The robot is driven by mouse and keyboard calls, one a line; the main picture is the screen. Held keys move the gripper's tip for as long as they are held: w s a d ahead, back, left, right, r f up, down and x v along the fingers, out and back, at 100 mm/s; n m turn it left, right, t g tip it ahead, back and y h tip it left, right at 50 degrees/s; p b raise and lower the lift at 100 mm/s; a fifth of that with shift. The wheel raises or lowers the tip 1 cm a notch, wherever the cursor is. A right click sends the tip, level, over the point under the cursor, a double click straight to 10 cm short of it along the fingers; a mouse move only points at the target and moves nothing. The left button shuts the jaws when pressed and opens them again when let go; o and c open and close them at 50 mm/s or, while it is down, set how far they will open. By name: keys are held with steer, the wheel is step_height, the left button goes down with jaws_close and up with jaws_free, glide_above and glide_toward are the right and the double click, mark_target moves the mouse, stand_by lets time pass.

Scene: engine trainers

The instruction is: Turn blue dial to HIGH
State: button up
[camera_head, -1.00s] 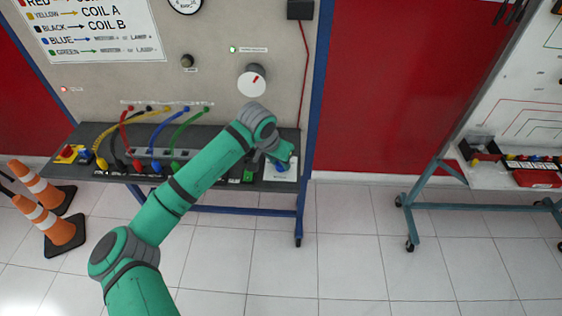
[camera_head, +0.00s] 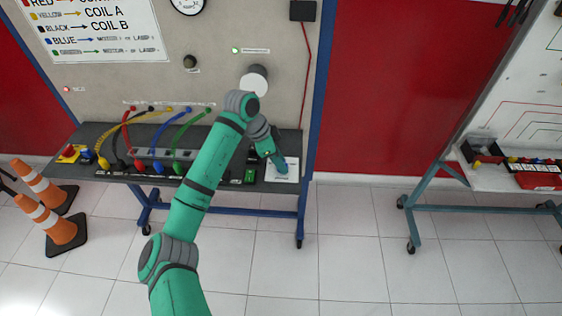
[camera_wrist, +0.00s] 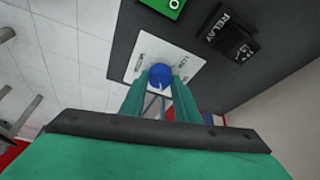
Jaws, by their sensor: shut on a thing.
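The blue dial (camera_wrist: 160,74) sits on a white label plate (camera_wrist: 137,66) in the wrist view. My gripper (camera_wrist: 160,84) has one finger on each side of the dial and is shut on it. A pale pointer mark shows on the dial's near side, toward my palm. Small labels stand on the plate, but I cannot read them surely. In the head view my gripper (camera_head: 281,164) reaches down to the white plate (camera_head: 286,177) at the right end of the grey shelf (camera_head: 120,178), and it hides the dial.
A green block (camera_head: 250,177) and a black relay block (camera_wrist: 232,36) stand near the plate. Coloured cables (camera_head: 126,132) lie further left on the shelf.

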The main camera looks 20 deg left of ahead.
steer(key=shift+w+m, duration=0.1)
steer(key=shift+m, duration=0.2)
steer(key=o, duration=1)
steer(key=shift+o, duration=0.2)
steer(key=shift+r, duration=0.1)
steer(key=v, duration=1)
steer(key=shift+a+r, duration=0.2)
steer(key=shift+r, duration=0.1)
steer(key=shift+w+d, duration=0.1)
steer(key=shift+w, duration=0.05)
